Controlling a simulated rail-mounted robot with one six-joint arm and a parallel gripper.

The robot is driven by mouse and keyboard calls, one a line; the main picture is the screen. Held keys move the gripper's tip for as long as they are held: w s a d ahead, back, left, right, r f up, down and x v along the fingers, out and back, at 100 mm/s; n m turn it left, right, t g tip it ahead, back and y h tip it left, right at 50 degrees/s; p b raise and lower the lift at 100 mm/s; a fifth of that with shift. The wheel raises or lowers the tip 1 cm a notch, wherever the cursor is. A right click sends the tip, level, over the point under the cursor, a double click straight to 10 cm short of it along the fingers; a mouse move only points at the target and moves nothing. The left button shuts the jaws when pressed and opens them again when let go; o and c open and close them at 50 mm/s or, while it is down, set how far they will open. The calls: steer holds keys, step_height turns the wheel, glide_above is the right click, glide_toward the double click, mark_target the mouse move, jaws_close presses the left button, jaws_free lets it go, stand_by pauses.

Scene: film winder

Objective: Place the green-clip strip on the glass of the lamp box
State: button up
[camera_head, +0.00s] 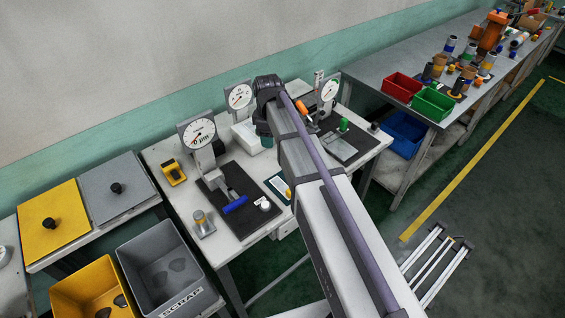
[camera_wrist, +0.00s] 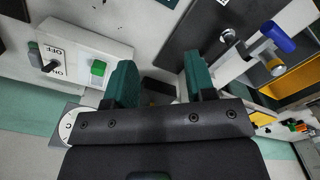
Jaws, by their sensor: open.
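My gripper (camera_wrist: 160,80) is open, its two teal fingers apart, with no object clearly held between them. In the head view my arm hides most of it; a bit of teal finger shows beside a white box. The wrist view shows a white box (camera_wrist: 72,45) with an OFF/ON switch, which looks like the lamp box, beside the left finger. A small green block (camera_wrist: 97,68) sits on it; I cannot tell whether this is the strip's clip. A dark patch shows between the fingers, unclear. No strip can be made out for sure.
Dial gauges (camera_head: 198,132) stand along the bench. A blue handle (camera_head: 235,205) lies over a dark mat at left. Another mat at right carries a green-topped piece (camera_head: 343,125). A scrap bin (camera_head: 165,275) is lower left; red (camera_head: 402,86) and green (camera_head: 433,103) bins are on the far bench.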

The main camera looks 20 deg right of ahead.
steer(key=s+m, duration=1.2)
steer(key=s, duration=0.8)
steer(key=shift+f, duration=0.1)
step_height(320, 180, down, 2)
steer(key=shift+f+b, duration=0.1)
steer(key=shift+b, duration=1.1)
steer(key=shift+c, duration=0.5)
